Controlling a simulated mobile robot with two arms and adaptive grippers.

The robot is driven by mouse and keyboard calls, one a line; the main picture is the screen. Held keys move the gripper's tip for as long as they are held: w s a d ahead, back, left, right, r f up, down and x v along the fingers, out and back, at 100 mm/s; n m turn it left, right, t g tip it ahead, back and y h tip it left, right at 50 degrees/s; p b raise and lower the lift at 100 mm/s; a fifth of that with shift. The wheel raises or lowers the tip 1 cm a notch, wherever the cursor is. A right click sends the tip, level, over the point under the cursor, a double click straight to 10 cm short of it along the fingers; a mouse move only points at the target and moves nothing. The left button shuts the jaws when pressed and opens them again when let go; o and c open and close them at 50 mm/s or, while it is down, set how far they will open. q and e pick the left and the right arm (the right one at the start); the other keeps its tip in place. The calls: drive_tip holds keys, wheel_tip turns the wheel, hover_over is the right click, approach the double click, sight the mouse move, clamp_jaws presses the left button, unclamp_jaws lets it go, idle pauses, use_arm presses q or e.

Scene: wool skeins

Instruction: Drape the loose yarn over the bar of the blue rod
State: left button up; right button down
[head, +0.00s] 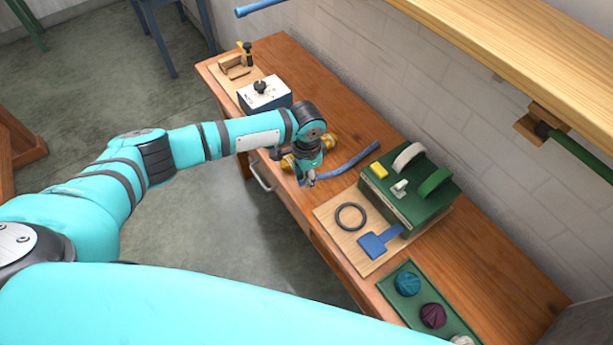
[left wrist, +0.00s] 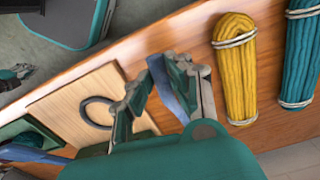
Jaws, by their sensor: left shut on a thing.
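The loose yarn (head: 350,160) is a soft blue strand in the head view, stretching right from my left gripper (head: 306,180) along the workbench. My left gripper is shut on its near end. In the left wrist view, the blue yarn (left wrist: 168,88) shows between the fingers (left wrist: 160,90). I cannot tell whether the rest of the yarn touches the bench. A blue rod (head: 262,6) shows only in part at the top edge of the head view, well apart from the gripper. My right gripper is out of view.
A yellow skein (head: 288,163) lies beside my left gripper; a teal skein (left wrist: 299,55) shows beside it. A green box (head: 415,205), black ring (head: 351,216) and blue paddle (head: 375,244) are on the right. A wooden shelf (head: 520,60) with a green rod (head: 580,152) overhangs.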

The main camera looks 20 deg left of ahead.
use_arm(q)
wheel_tip(320, 180, up, 8)
drive_tip(key=p, duration=0.6)
drive_tip(key=shift+f, duration=0.25)
drive_tip(key=shift+w, duration=0.1)
drive_tip(key=w+a+r, duration=0.4)
drive_tip(key=w+r, duration=0.4)
drive_tip(key=w+a+r, duration=0.4)
drive_tip(key=w+r, duration=0.4)
drive_tip(key=r, duration=0.1)
drive_tip(key=shift+w+a+r, duration=0.15)
drive_tip(key=shift+r, duration=0.1)
drive_tip(key=shift+r, duration=0.15)
